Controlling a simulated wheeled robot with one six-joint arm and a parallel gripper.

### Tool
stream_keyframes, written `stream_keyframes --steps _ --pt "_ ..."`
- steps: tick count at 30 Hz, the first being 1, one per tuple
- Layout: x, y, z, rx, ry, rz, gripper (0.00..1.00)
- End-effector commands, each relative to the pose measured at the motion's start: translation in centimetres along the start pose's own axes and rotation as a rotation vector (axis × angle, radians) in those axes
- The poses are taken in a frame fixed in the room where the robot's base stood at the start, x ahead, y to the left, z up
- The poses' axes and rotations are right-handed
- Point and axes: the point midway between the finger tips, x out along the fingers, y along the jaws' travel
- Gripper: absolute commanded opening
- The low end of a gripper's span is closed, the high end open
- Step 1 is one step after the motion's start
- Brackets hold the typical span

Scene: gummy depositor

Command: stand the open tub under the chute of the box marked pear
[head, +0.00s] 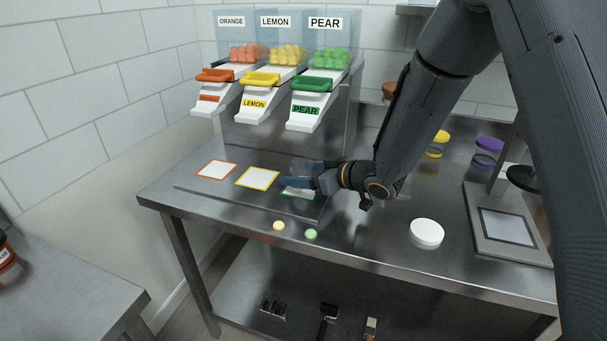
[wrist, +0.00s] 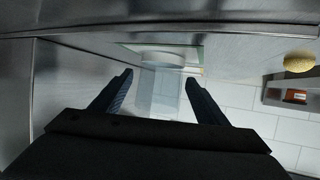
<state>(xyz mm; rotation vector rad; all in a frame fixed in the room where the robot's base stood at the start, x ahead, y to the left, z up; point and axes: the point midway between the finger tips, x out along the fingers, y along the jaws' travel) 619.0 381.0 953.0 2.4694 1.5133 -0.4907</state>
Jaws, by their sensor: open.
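The box marked PEAR (head: 325,45) is the rightmost of three dispensers, with green gummies, a green flap and a white chute (head: 303,117). Below it lies a white square with a green border (head: 300,192), partly hidden by my gripper (head: 308,175). In the wrist view my gripper (wrist: 158,87) is open, its two fingers on either side of the clear tub (wrist: 162,95). The tub appears upright beside the green-edged square (wrist: 192,53); whether it stands fully on it I cannot tell. In the head view the tub is hard to make out at my fingers.
ORANGE (head: 231,45) and LEMON (head: 275,45) boxes stand to the left. A yellow gummy (head: 278,225) and a green gummy (head: 311,234) lie near the front edge. A white lid (head: 426,231), a scale (head: 507,227) and yellow-lidded (head: 436,145) and purple-lidded jars (head: 487,148) are right.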

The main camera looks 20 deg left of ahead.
Motion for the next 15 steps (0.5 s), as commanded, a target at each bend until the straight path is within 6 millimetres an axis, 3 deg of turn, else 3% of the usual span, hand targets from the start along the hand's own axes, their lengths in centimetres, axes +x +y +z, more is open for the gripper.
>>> stream_keyframes --steps 5,15 --pt "-0.9 0.1 -0.3 -0.001 0.001 0.002 0.68" --pt "-7.4 0.2 -0.3 -0.001 0.001 0.004 0.68"
